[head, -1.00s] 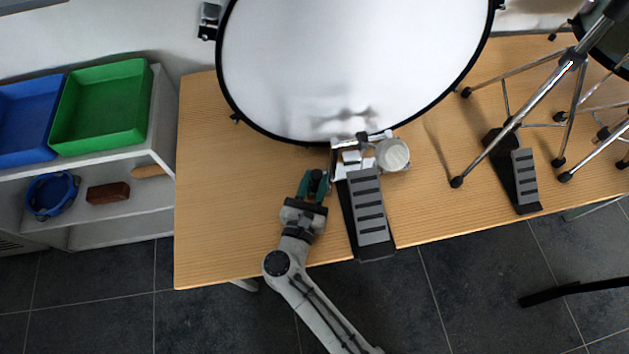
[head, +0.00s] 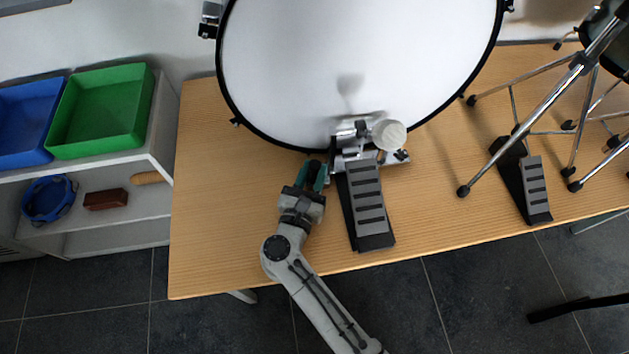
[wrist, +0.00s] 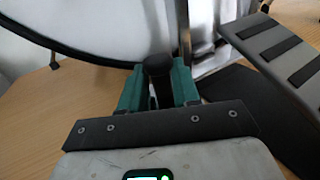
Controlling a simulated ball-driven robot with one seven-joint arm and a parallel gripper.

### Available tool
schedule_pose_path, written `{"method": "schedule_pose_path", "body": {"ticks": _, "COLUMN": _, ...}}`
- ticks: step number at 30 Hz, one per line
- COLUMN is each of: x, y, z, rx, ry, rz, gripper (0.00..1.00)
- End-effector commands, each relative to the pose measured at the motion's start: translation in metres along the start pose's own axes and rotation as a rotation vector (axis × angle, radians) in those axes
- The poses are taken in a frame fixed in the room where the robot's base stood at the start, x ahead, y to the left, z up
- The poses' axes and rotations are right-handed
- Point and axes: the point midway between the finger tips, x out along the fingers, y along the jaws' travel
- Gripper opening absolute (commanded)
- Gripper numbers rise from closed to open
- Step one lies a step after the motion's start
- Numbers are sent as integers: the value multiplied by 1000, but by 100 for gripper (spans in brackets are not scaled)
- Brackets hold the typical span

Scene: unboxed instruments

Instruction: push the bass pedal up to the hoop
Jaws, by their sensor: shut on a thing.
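The bass pedal (head: 369,203) lies on the table with its grey ribbed footboard toward the front edge. Its metal frame and round white beater (head: 389,135) overlap the lower edge of the bass drum's black hoop (head: 270,135). I cannot tell if the frame touches the hoop. My gripper (head: 315,173) is at the left of the pedal's far end. In the wrist view its green fingers (wrist: 158,88) are shut on a dark upright knob (wrist: 157,66), seemingly part of the pedal. The footboard shows at right there (wrist: 275,50), and the hoop (wrist: 75,48) at left.
The wooden table (head: 230,230) is clear left of my gripper. Chrome stand legs (head: 530,115) and a second pedal (head: 525,180) stand at right. A white shelf (head: 110,220) with a green bin (head: 100,110) and a blue bin (head: 25,120) is beyond the table's left edge.

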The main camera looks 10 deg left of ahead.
Motion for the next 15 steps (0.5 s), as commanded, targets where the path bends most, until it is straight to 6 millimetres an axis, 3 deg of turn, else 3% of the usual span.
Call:
{"method": "schedule_pose_path", "body": {"ticks": 4, "x": 3, "y": 2, "z": 2, "rx": 3, "ry": -1, "rz": 6, "gripper": 0}}
{"method": "schedule_pose_path", "body": {"ticks": 5, "x": 3, "y": 2, "z": 2, "rx": 4, "ry": -1, "rz": 6, "gripper": 34}}
{"method": "schedule_pose_path", "body": {"ticks": 6, "x": 3, "y": 2, "z": 2, "rx": 4, "ry": -2, "rz": 6, "gripper": 38}}
{"method": "schedule_pose_path", "body": {"ticks": 12, "x": 2, "y": 1, "z": 2, "rx": 3, "ry": -1, "rz": 3, "gripper": 56}}
{"method": "schedule_pose_path", "body": {"ticks": 15, "x": 2, "y": 1, "z": 2, "rx": 2, "ry": -1, "rz": 3, "gripper": 56}}
